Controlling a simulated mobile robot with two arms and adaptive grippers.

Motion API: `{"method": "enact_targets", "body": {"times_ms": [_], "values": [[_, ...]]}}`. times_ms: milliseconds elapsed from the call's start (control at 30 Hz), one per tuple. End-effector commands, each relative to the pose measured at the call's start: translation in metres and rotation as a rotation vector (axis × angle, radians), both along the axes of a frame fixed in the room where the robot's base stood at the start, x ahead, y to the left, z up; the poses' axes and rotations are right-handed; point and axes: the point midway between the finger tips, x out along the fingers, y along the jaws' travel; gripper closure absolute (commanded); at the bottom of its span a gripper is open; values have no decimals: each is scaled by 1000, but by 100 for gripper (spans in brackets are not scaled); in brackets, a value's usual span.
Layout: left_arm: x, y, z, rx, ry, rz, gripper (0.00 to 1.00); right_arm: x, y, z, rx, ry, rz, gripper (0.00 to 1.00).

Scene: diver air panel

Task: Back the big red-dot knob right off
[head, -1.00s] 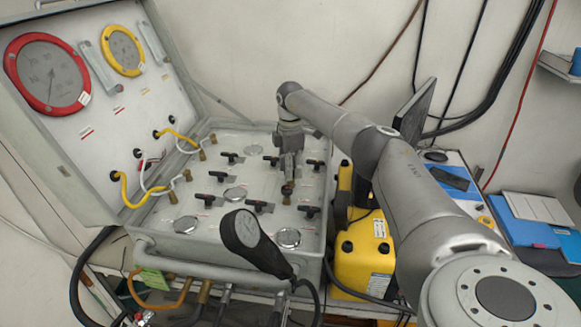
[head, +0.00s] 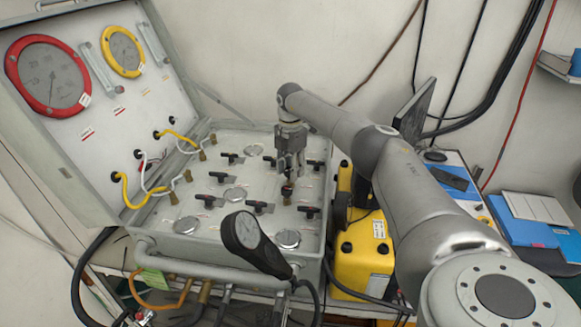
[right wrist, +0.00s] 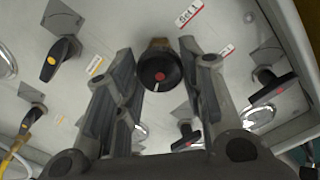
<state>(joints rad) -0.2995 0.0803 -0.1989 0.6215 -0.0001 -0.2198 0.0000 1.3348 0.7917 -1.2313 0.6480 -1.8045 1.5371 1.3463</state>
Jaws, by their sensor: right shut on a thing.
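The big red-dot knob (right wrist: 160,72) is round and black with a red centre and a white mark, on a brass-coloured stem. In the right wrist view it sits between the fingertips of my right gripper (right wrist: 157,56), which is shut on it. In the head view the knob (head: 288,189) shows small, just below my right gripper (head: 289,178), which reaches down from above the panel (head: 222,225). How far the knob is screwed out cannot be told. My left gripper is not in view.
Several black T-handle valves (head: 310,212) and round silver caps (head: 288,239) stand around the knob. The open lid (head: 95,150) carries a red gauge (head: 47,75) and a yellow gauge (head: 122,52). A yellow case (head: 362,260) stands right.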

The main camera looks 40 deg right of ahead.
Motion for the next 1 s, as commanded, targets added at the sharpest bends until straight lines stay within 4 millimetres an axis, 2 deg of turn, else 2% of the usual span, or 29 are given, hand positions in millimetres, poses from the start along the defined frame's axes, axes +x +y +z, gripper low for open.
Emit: {"method": "enact_targets", "body": {"times_ms": [1000], "values": [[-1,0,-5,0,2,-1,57,0,0,1,0,-3,967,87]]}}
